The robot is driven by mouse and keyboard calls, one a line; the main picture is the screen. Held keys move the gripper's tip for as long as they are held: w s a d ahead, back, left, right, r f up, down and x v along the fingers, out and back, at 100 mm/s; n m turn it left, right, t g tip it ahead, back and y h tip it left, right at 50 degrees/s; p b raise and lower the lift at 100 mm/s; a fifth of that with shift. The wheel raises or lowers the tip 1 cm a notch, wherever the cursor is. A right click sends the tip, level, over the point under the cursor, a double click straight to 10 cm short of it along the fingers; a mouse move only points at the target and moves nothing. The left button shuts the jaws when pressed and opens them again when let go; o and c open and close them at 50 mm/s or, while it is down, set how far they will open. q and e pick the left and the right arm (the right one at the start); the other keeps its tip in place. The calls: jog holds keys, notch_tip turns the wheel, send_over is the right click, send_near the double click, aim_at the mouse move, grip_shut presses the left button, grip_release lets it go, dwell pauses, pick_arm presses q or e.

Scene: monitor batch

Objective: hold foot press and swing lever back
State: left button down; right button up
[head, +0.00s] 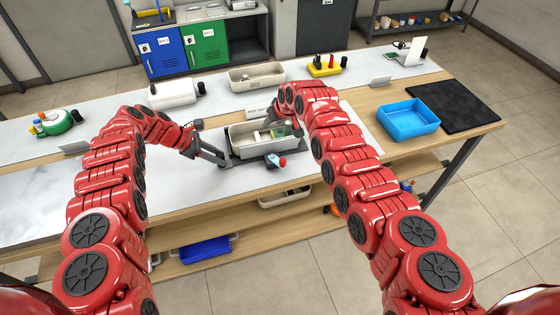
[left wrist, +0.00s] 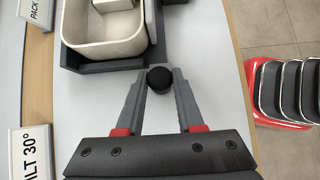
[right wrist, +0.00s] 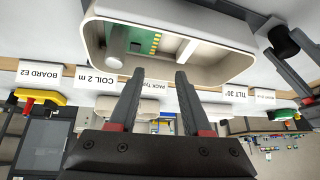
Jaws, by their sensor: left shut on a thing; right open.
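A cream bin (head: 238,145) sits on a dark fixture (head: 234,163) on the bench, with a green board (right wrist: 140,38) and a white divider inside. A black round knob (left wrist: 160,78) stands beside the fixture. My left gripper (head: 224,158) is shut on this knob; its fingers (left wrist: 158,82) press on both sides of it. A short grey part with a red tip (head: 281,162) sticks out at the fixture's front right. My right gripper (head: 272,114) is open at the bin's far side. Its fingers (right wrist: 156,80) are empty, close to the rim; contact cannot be told.
A blue tray (head: 409,117) and black mat (head: 455,105) lie on the right of the bench. Another cream bin (head: 257,77) and a yellow holder (head: 325,68) stand behind. Label cards (right wrist: 236,92) stand along the bench. The bench front left is clear.

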aim_at(283, 159)
jog(key=s+d+r+g+h, duration=0.1)
jog(key=s, duration=0.3)
jog(key=s+d+r+n+g+h, duration=0.1)
jog(key=s+g, duration=0.1)
jog(key=s, duration=0.2)
jog(key=s+d+r+g+h, duration=0.1)
jog(key=s+g, duration=0.1)
jog(key=s, duration=0.1)
jog(key=shift+s+r, duration=0.2)
jog(key=shift+s, duration=0.2)
jog(key=shift+f, duration=3.45)
